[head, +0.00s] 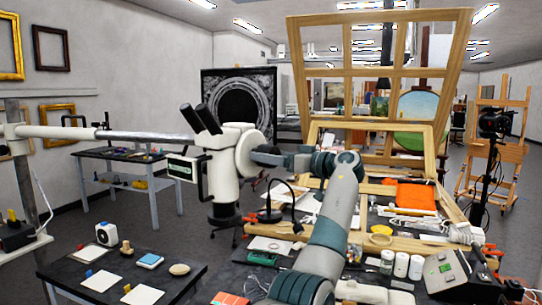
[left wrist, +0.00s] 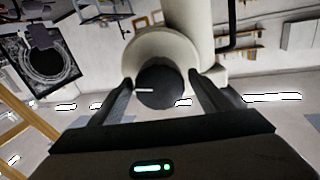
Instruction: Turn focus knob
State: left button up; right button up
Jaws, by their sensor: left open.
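A white stereo microscope (head: 222,170) with two black eyepieces (head: 206,119) hangs on a grey boom left of centre in the head view. A white round housing (head: 247,150) sticks out from its right side. In the left wrist view, the dark round knob (left wrist: 160,92) with a short white mark sits at the end of the white housing (left wrist: 150,48). My left gripper (head: 262,155) is at the housing's right side. In the left wrist view its fingers (left wrist: 160,80) are open, one on each side of the knob, with gaps showing. My right gripper is not in view.
A workbench with jars (head: 401,264), an orange cloth (head: 416,195) and a black desk lamp (head: 297,227) lies to the right. A large wooden window frame (head: 374,71) stands behind it. A low dark table (head: 190,285) with small items is at lower left.

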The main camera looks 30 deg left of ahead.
pick_arm(q)
jog(key=c, duration=1.1)
jog(key=shift+o, duration=0.2)
jog(key=shift+m, duration=1.5)
jog(key=shift+w+m, duration=0.1)
jog(key=shift+m, duration=1.3)
